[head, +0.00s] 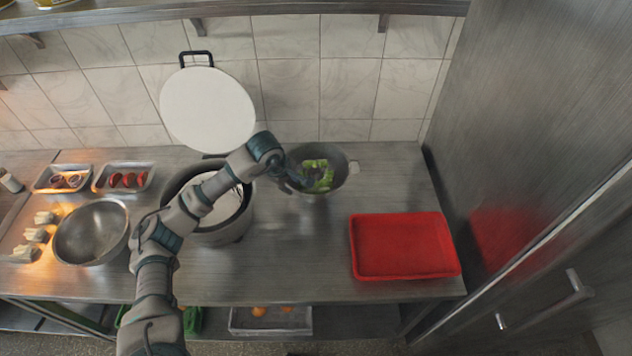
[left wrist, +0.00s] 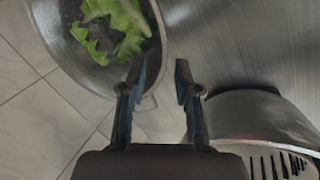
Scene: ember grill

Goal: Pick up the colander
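A grey round bowl with green leaves, which I take for the colander (head: 340,186), stands on the steel counter near the tiled wall. Any holes in it are too small to make out. It also shows at top left in the left wrist view (left wrist: 62,52), with a small pale loop at its rim. My left gripper (head: 292,180) is at the bowl's left side. In the left wrist view the left gripper (left wrist: 160,75) is open and empty, its left finger overlapping the rim and its right finger outside it. I cannot tell whether it touches. My right gripper is not in view.
A large pot (head: 228,234) stands left of the bowl, under my left arm; its side is close to the right finger. A red tray (head: 405,274) lies at right, an empty metal bowl (head: 92,232) at left. The counter between pot and tray is clear.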

